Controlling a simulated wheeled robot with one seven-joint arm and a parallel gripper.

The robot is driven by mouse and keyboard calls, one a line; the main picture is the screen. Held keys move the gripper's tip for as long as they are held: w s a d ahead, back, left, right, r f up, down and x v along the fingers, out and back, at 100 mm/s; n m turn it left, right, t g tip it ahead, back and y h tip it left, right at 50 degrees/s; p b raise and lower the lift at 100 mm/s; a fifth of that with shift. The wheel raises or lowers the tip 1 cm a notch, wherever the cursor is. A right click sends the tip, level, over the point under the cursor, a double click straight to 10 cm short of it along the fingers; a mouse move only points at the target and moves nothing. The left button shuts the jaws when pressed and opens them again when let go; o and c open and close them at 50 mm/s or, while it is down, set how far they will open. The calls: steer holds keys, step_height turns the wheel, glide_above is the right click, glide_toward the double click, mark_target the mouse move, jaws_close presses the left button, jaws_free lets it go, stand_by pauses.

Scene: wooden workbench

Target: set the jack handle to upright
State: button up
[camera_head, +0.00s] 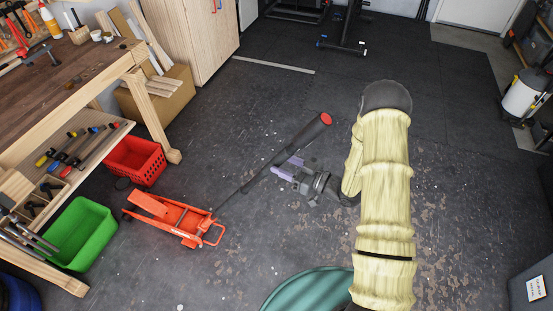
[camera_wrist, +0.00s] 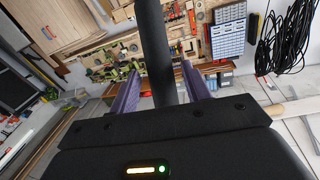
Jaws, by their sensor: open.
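The orange floor jack (camera_head: 172,216) stands on the dark floor in the head view. Its long dark handle (camera_head: 262,172) leans from the jack up and to the right, ending in a thick grip with a red cap (camera_head: 325,119). My gripper (camera_head: 288,167) is beside the handle, its purple fingers pointing at the handle's middle. In the wrist view the dark handle (camera_wrist: 157,45) runs between the two spread fingers of my gripper (camera_wrist: 160,68), with a gap on each side. The jaws are open. The jack body is not in the wrist view.
A wooden workbench (camera_head: 85,67) stands at the left, with a red crate (camera_head: 136,158) and a green bin (camera_head: 78,232) near the jack. A green round object (camera_head: 308,290) is at the bottom edge. A grey bin (camera_head: 530,285) is at lower right. Floor behind the handle is mostly clear.

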mark_target(277, 162)
steer(key=shift+x, duration=1.5)
